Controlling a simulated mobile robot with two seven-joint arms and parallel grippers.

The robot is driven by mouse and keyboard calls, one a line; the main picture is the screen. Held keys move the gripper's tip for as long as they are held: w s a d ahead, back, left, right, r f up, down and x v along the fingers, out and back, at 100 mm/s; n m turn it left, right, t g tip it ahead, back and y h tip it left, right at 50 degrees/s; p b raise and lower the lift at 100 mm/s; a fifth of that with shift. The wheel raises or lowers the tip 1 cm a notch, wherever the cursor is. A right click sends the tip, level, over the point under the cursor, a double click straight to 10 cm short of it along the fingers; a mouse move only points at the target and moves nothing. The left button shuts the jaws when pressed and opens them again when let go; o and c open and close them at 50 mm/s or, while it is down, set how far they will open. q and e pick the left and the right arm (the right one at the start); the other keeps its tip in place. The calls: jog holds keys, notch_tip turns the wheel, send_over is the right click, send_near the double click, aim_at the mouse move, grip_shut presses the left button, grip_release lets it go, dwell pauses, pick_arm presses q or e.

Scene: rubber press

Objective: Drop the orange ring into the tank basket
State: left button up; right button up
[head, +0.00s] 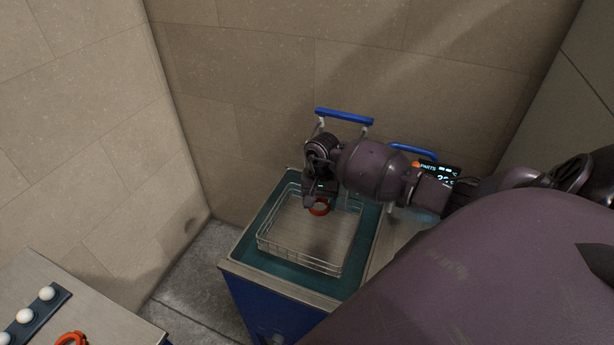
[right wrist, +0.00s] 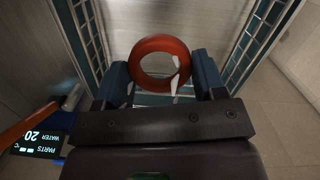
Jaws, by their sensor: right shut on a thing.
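An orange ring (head: 319,209) is held in my right gripper (head: 319,205) above the wire tank basket (head: 300,268). In the right wrist view the orange ring (right wrist: 160,64) sits between the two blue-grey fingers of my right gripper (right wrist: 163,78), which are shut on it. The basket's mesh walls (right wrist: 86,28) rise on both sides there. The basket sits in the blue tank (head: 262,270) and looks empty in the head view. The gap between the ring and the basket floor is hard to judge. My left gripper is not in view.
A table (head: 90,305) at bottom left holds a dark rack with white knobs (head: 24,315) and another orange ring (head: 71,339). A blue handle (head: 344,116) stands behind the tank. A display (head: 440,170) is to its right. Walls close in behind and at left.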

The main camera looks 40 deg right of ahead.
jog(key=o, duration=1)
jog(key=shift+r, duration=0.1)
pick_arm(q)
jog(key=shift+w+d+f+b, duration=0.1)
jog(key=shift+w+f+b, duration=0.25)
jog(key=shift+b, duration=0.55)
pick_arm(e)
jog(key=r, duration=0.7)
jog(key=d+r, duration=0.1)
jog(key=r, duration=0.2)
jog(key=shift+w+r, duration=0.3)
jog(key=shift+w, duration=0.1)
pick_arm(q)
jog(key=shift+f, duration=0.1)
